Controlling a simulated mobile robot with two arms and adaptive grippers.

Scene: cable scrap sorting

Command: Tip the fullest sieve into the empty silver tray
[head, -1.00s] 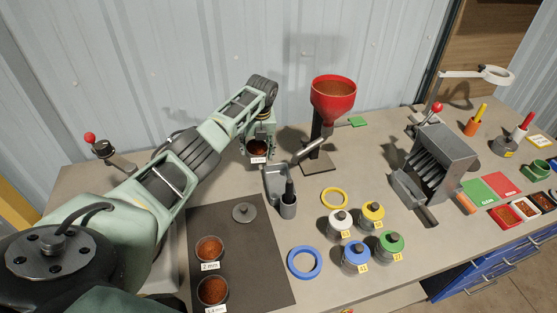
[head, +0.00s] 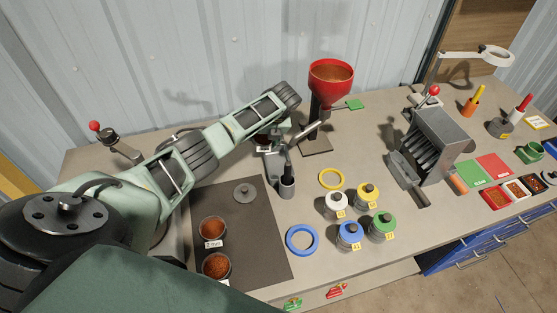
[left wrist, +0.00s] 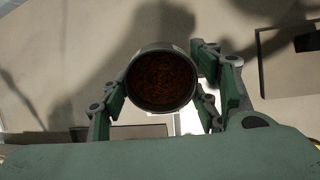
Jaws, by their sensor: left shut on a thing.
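My left gripper (left wrist: 163,98) is shut on a round metal sieve (left wrist: 161,50) holding dark red-brown granules. In the head view the gripper (head: 268,143) is above the back of the table, and it and the arm mostly hide the held sieve. A silver-grey tray (head: 277,168) lies just below the gripper, partly covered, so I cannot see all of its inside. Two more sieves with red-brown granules stand on the dark mat: one labelled 2 mm (head: 212,229) and one nearer (head: 216,266). My right gripper is not in view.
A red funnel (head: 330,82) on a stand is right of the gripper. A grey cup (head: 287,188) with a dark handle stands by the tray. Lidded jars (head: 350,235) and a blue ring (head: 302,239) are nearer. A slotted metal splitter (head: 436,140) stands right.

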